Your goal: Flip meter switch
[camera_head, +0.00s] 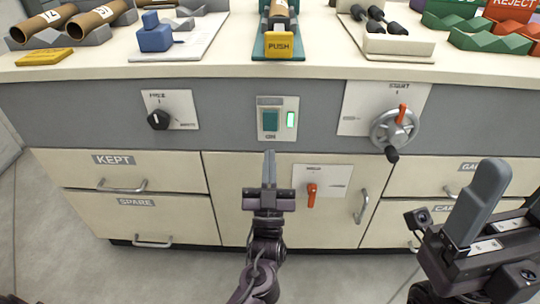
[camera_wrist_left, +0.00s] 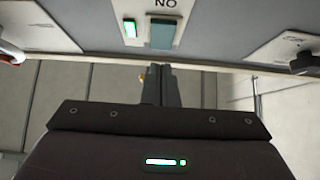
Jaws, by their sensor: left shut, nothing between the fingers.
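The meter switch is a teal rocker (camera_head: 270,120) on a pale plate in the middle of the grey panel, with a label reading ON below it. A green lamp (camera_head: 291,119) is lit beside it. In the left wrist view the rocker (camera_wrist_left: 162,34) and lit lamp (camera_wrist_left: 130,28) appear upside down. My left gripper (camera_head: 269,154) is shut and empty, pointing at the panel just below the switch plate, apart from the rocker. Its fingers show in the left wrist view (camera_wrist_left: 160,72). My right gripper (camera_head: 490,172) is at the lower right; its finger gap cannot be made out.
A red lever (camera_head: 311,194) and a door handle (camera_head: 361,206) are below. Drawers (camera_head: 130,172) flank the door. The worktop holds tubes and a yellow PUSH block (camera_head: 279,46).

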